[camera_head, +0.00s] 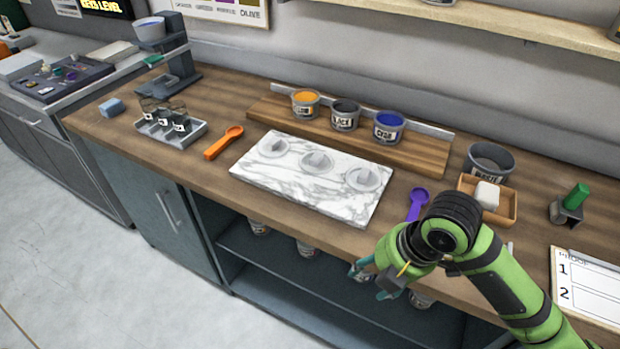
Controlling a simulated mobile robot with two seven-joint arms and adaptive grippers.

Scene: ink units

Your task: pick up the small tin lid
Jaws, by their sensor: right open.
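My right gripper (373,278) hangs open and empty just off the front edge of the wooden counter, in front of the open shelf. My green right arm comes in from the lower right. Three round pale pieces lie in a row on the white marble slab (262,182): a left one (273,145), a middle one (317,161) and a right one (363,178). I cannot tell whether any of them is the small tin lid. The right one is closest to the gripper, up and to its left, and they are apart. My left gripper is not in view.
Orange (305,103), black (345,115) and blue (388,126) ink tins stand on a wooden board behind the slab. A purple scoop (417,203), a wooden tray (507,205) and a grey pot (489,160) are at right. An orange scoop (223,143) lies at left.

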